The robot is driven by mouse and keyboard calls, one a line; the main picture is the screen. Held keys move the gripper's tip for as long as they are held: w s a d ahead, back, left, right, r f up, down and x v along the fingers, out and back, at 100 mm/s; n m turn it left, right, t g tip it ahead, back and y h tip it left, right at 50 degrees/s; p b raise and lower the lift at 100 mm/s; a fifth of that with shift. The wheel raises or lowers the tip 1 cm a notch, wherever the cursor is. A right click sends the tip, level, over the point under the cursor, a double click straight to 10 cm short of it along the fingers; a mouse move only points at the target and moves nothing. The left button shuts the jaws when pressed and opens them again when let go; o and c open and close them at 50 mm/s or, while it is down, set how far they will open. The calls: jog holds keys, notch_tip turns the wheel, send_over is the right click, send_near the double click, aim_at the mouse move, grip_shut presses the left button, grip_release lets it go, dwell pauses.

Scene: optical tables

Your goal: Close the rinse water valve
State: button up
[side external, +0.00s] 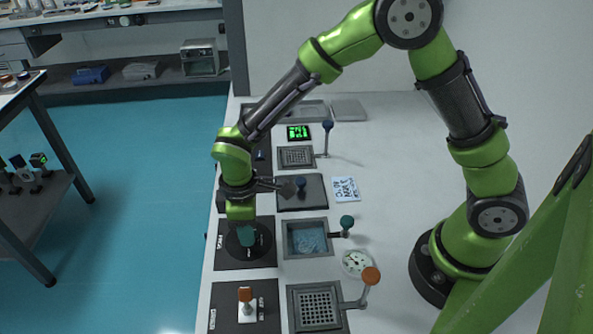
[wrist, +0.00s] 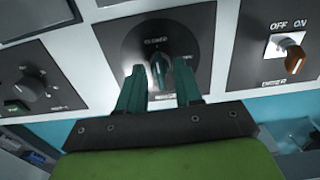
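A teal valve knob (wrist: 160,68) sits on a round black dial in the wrist view. The lettering above it reads CLOSED; the other dial labels are too small to read surely. The knob's ridge stands roughly upright in the picture. My gripper (wrist: 160,80) is open, with one teal finger on each side of the knob. I cannot tell whether the fingers touch it. In the side view my gripper (side external: 246,237) points down over the black dial panel (side external: 263,258), hiding the knob.
A water basin (side external: 306,223) with a teal-topped lever (side external: 346,222) lies right of the dial panel. A panel with an orange OFF/ON switch (wrist: 295,64) and another with a black knob (wrist: 35,88) flank the dial. A round gauge (side external: 356,263) stands near an orange-topped lever (side external: 371,276).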

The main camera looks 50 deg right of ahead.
notch_tip(320, 180, up, 17)
dwell(0.4)
jog(key=shift+f, duration=0.1)
jog(key=s+d+r+m+t+y, duration=0.1)
jog(key=s+d+r+m+t, duration=0.2)
jog(key=s+d+m, duration=0.3)
jog(key=s+d+r+m+t+y, duration=0.1)
jog(key=s+d+r+m+t, duration=0.1)
jog(key=s+d+m+t, duration=0.2)
jog(key=s+d+m, duration=0.3)
jog(key=d, duration=0.3)
jog(key=shift+d+r, duration=0.2)
jog(key=shift+r, duration=0.2)
